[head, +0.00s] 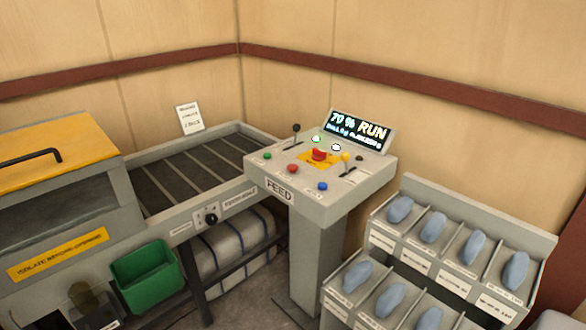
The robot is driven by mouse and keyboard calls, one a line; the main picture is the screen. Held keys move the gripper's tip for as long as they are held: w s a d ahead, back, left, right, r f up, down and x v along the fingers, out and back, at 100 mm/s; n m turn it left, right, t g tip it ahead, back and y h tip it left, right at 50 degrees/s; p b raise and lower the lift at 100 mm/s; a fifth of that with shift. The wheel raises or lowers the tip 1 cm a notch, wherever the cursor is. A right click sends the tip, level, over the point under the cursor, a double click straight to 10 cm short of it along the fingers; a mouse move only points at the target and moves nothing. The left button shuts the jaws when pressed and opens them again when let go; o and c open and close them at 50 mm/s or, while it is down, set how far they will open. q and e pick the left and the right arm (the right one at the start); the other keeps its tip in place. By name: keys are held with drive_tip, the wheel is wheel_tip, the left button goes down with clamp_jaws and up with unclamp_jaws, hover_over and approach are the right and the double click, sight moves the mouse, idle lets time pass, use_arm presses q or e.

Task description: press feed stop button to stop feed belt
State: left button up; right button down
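The grey control console (340,199) labelled FEED stands at the right end of the feed belt (185,170). On its sloped top are a green button (268,156), a small red button (292,168) and a blue button (322,186) along the front edge. A larger red mushroom button (319,155) sits on a yellow plate behind them. The small button labels are unreadable, so I cannot tell by text which is feed stop. The display (357,131) reads "70% RUN". Neither of my grippers is in view.
A rack (408,267) of blue pouches is at the lower right. A yellow-lidded machine (50,150) and a green bin (146,275) are at left.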

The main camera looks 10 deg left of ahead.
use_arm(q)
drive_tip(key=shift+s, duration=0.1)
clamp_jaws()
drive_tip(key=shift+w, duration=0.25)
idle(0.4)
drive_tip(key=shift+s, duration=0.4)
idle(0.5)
